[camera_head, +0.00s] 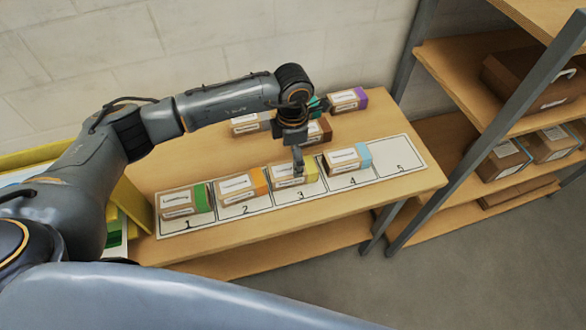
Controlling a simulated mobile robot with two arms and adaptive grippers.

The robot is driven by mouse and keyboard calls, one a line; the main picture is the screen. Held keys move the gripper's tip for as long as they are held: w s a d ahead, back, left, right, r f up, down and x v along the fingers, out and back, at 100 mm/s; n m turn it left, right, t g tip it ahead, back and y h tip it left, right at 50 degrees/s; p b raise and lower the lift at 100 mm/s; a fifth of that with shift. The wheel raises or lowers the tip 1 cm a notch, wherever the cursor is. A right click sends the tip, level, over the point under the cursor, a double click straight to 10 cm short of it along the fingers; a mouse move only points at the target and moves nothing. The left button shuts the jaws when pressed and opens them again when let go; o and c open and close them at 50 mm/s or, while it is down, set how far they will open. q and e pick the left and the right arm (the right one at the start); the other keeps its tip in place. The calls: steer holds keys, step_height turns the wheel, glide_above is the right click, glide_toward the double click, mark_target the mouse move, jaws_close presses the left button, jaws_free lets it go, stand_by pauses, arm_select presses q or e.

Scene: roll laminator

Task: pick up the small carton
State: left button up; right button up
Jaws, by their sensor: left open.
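Several small cartons with white labels and coloured ends are on the wooden table. A green-ended carton (185,200), an orange-ended carton (241,186), a yellow-ended carton (287,174) and a light-blue-ended carton (346,158) lie in slots 1 to 4 of a numbered white mat (391,167). Slot 5 is empty. My left gripper (298,168) is open and points down at the yellow-ended carton, partly covering it. I cannot tell whether the fingers touch it. Behind the mat are a purple-ended carton (347,100), a dark red-brown-ended carton (318,131) and a grey-ended carton (248,123). My right gripper is not in view.
A metal-framed shelf with wooden boards (470,85) stands close on the right, holding brown boxes (502,160). A yellow-edged bin (130,209) stands at the table's left end. A pale block wall is behind. The table's back left is clear.

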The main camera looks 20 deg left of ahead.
arm_select(q)
steer(key=shift+w+f, duration=0.25)
steer(key=shift+f, duration=0.7)
step_height(320, 180, down, 3)
steer(key=shift+r+p, duration=0.2)
steer(key=shift+p, duration=0.9)
step_height(320, 180, down, 2)
steer(key=shift+f, duration=0.3)
steer(key=c, duration=1.3)
steer(key=shift+c, duration=0.7)
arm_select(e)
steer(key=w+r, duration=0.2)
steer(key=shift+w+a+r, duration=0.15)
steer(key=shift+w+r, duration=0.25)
arm_select(q)
steer(key=shift+w+r, duration=0.1)
steer(key=shift+r, duration=0.05)
